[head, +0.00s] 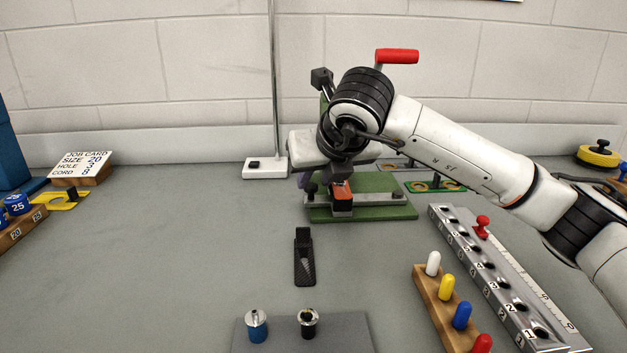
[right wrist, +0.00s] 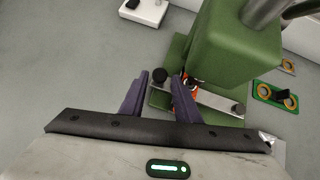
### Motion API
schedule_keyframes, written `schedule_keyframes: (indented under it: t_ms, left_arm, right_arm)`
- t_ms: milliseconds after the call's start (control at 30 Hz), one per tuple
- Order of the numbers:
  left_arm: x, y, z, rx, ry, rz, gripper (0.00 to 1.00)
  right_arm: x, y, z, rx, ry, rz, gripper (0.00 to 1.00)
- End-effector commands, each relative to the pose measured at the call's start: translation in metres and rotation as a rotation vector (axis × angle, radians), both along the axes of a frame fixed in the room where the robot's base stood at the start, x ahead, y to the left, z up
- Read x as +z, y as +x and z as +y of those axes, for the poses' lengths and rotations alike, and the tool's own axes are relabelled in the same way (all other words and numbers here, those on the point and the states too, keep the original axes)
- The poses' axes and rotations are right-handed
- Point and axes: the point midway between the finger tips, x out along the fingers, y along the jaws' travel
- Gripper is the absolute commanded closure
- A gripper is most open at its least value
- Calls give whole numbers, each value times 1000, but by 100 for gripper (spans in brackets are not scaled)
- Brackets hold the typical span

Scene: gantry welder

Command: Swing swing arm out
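The green gantry welder (right wrist: 232,48) stands on a green base (head: 376,182) near the back middle. A flat grey swing arm (head: 378,199) lies across the base, with a black knob (head: 312,189) at its left end. It also shows in the right wrist view (right wrist: 212,101). My right gripper (right wrist: 160,77) is open, its two purple fingers pointing at the knob (right wrist: 160,74), which appears between the fingertips; I cannot tell whether they touch it. An orange part (head: 341,188) sits over the swing arm, partly hidden by a finger in the wrist view. My left gripper is not in view.
A white socket box (head: 265,167) stands left of the welder. A black pedal-like piece (head: 304,257) lies in front. A numbered metal rail (head: 490,270) and a wooden rack of coloured pegs (head: 438,300) are at right. The left-middle table is clear.

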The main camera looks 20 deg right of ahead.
Motion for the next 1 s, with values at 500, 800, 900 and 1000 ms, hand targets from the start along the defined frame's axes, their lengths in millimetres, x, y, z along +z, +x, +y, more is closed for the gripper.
schedule_keyframes:
  t_ms: [500, 800, 900, 1000]
  left_arm:
    - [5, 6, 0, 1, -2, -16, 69]
    - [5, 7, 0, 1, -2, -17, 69]
    - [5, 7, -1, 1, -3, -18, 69]
    - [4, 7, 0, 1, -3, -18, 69]
  right_arm:
    - [-16, 16, -1, 1, 1, -1, 71]
    - [-15, 16, -1, 1, 1, -1, 100]
    - [-15, 16, 0, 2, 1, -1, 100]
    - [-15, 15, 2, 13, 1, -1, 100]
